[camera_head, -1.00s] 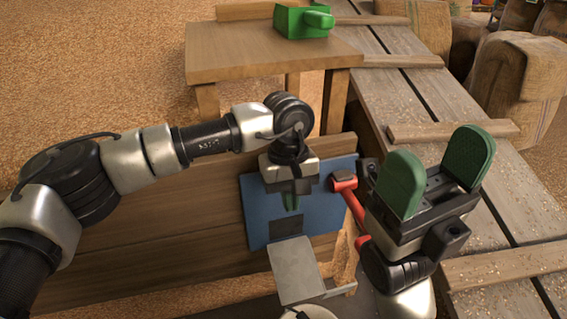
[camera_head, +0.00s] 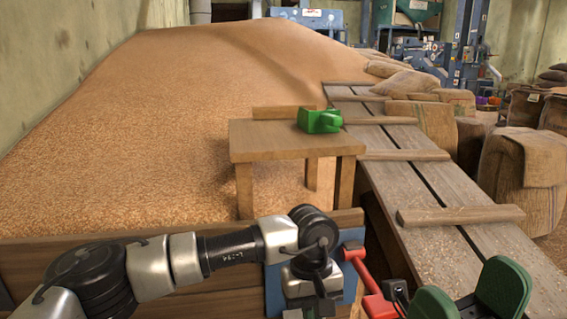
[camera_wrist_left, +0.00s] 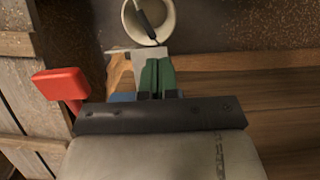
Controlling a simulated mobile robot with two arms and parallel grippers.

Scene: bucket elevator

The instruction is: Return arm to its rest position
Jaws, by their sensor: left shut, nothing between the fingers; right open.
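My left arm (camera_head: 235,248) comes in from the left in the head view and bends down over a blue panel (camera_head: 352,238) on the wooden boards. The left gripper's fingertips are cut off or hidden there. In the left wrist view the left gripper (camera_wrist_left: 157,72) has its green fingers together with nothing between them. My right gripper (camera_head: 470,296) is at the lower right of the head view, its green pads wide apart and empty, with its lower part cut off by the frame.
A red-handled tool (camera_head: 372,288) lies between the grippers. A wooden table (camera_head: 290,140) holds a green object (camera_head: 320,121). A plank ramp (camera_head: 420,180) runs up at the right beside sacks (camera_head: 520,165). A large grain heap (camera_head: 200,95) fills the left. The wrist view shows a white round container (camera_wrist_left: 148,20).

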